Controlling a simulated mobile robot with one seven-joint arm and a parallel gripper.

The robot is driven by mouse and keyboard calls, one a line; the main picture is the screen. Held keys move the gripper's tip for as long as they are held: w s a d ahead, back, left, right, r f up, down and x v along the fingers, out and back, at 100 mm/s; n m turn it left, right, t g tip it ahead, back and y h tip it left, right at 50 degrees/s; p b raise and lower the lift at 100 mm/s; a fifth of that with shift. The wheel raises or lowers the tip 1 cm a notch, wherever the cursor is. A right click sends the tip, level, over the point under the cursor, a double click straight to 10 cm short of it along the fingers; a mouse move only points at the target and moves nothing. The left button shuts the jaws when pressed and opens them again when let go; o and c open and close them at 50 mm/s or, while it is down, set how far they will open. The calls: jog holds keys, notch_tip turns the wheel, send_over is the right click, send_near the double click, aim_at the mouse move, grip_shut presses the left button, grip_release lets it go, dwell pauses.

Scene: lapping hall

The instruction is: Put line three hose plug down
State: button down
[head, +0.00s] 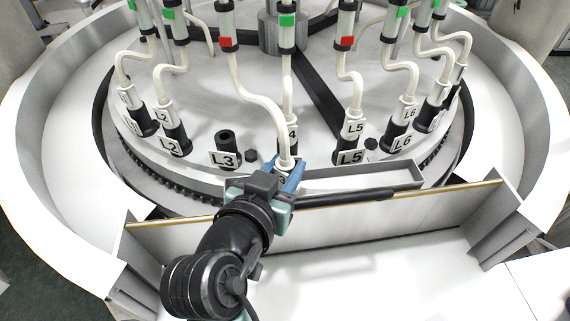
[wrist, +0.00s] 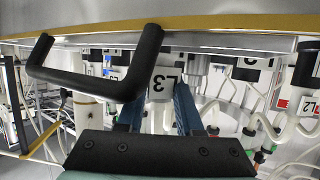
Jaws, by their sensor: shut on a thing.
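My gripper (head: 288,179) is shut on the line three hose plug (head: 284,162), at the front of the round machine. In the wrist view the plug's L3 label (wrist: 164,84) shows upside down between the two blue fingers. Its white hose (head: 258,95) runs up to a sight tube with a red mark (head: 226,41). The black L3 socket (head: 225,143) stands open and empty, left of my gripper. A shallow grey tray (head: 411,173) lies right beside the gripper; its left end is hidden, and I cannot tell whether the plug touches it.
Other hoses stand plugged in at L2 (head: 175,138), L5 (head: 352,137) and L6 (head: 400,128). The line four plug is partly hidden behind my gripper. A brass-edged panel (head: 400,221) with a black handle (head: 345,196) stands in front of the tray. The white surface before it is clear.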

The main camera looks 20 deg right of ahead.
jog(key=shift+f, duration=0.1)
jog(key=c, duration=1)
grip_release()
jog(key=shift+f, duration=0.1)
jog(key=o, duration=0.4)
jog(key=shift+o, duration=0.2)
jog(key=shift+r, duration=0.3)
jog(key=shift+s+a, duration=0.2)
jog(key=shift+a, duration=0.1)
jog(key=v, duration=1.1)
jog(key=shift+s+p, duration=0.2)
jog(key=shift+p, duration=0.15)
jog(key=shift+w+r, duration=0.1)
jog(key=shift+r, duration=0.05)
